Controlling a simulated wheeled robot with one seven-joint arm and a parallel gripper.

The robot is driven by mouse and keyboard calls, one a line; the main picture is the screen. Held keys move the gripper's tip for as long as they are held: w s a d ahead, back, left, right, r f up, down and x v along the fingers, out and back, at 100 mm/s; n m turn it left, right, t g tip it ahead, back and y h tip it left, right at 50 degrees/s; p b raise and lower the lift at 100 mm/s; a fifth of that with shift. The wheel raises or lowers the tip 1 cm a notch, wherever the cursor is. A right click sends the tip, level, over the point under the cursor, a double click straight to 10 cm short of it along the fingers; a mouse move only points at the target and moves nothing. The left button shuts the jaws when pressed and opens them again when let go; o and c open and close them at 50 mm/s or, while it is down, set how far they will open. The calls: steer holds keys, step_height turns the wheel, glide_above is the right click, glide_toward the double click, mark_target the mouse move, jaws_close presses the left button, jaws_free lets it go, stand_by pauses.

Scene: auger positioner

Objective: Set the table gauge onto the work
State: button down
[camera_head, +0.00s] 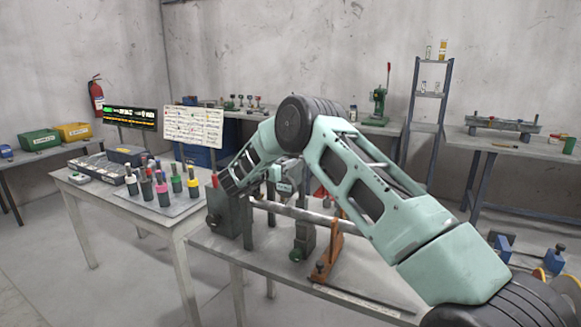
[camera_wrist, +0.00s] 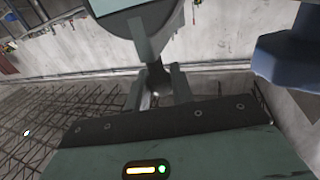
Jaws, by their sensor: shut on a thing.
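In the wrist view my gripper (camera_wrist: 158,84) is shut on the narrow dark stem of a grey thing, seemingly the table gauge (camera_wrist: 140,24). Its wide rounded body with a pale face fills the top of that view, partly cut off. The work looks to be the long grey bar (camera_head: 293,211) lying level over the near bench, between a dark headstock (camera_head: 222,217) and an orange stand (camera_head: 329,252). Contact between gauge and bar cannot be told.
A dark green support (camera_head: 303,240) stands by the bar. On the left table, several coloured-collar tools (camera_head: 163,190) stand on a grey plate, near dark cases (camera_head: 98,168). A blue thing (camera_wrist: 288,58) is close on the right in the wrist view.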

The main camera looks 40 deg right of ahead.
steer(key=shift+w+a, duration=0.15)
steer(key=shift+w, duration=0.1)
steer(key=c, duration=1.3)
jaws_free()
steer(key=shift+o, duration=0.2)
steer(key=s+a+b, duration=0.3)
steer(key=a+b, duration=0.1)
steer(key=a, duration=1.3)
steer(key=shift+s, duration=0.15)
